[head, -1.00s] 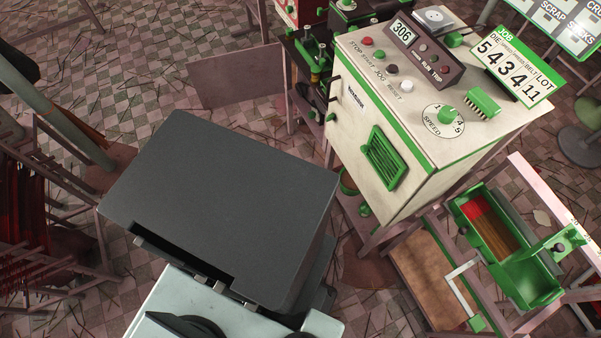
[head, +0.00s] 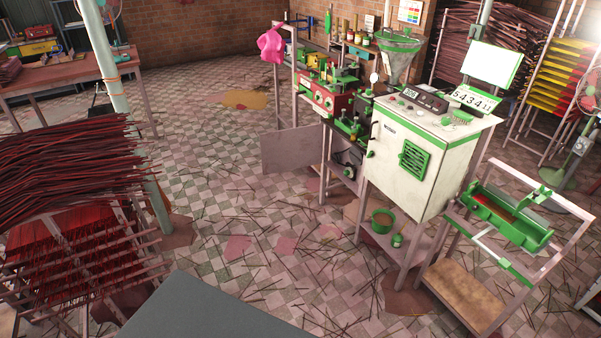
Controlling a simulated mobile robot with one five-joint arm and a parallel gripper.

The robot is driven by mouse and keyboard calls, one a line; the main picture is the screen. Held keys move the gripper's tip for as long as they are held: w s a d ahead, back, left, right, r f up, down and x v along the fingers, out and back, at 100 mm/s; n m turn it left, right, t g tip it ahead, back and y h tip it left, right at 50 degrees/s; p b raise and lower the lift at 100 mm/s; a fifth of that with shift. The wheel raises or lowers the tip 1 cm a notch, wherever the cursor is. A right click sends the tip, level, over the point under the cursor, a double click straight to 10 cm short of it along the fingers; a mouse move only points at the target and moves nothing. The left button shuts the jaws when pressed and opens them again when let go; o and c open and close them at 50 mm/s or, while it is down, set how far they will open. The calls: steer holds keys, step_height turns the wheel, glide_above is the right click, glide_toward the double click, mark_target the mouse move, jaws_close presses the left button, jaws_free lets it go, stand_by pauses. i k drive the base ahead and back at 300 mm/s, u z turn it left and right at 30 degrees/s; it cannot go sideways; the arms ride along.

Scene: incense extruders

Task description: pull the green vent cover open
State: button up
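The green vent cover (head: 414,160) is a slatted, roughly square panel on the front face of the white control cabinet (head: 396,185). It looks closed, lying against the cabinet face. The cabinet stands on a pinkish metal stand right of the middle. My gripper is not in this view. Only a dark grey flat part of my own body (head: 200,308) shows at the bottom edge, well to the left of the cabinet and nearer to me.
A drying rack with dark red sticks (head: 75,165) stands at the left. A stand with a green tray (head: 505,222) is right of the cabinet. A green bowl (head: 382,218) sits on the cabinet's lower shelf. Tiled floor (head: 265,240) strewn with sticks lies open before the cabinet.

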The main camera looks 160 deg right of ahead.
mark_target(401, 156)
steer(key=u, duration=0.1)
steer(key=i, duration=0.25)
steer(key=u, duration=5.8)
steer(key=i, duration=1.7)
steer(key=u, duration=1.95)
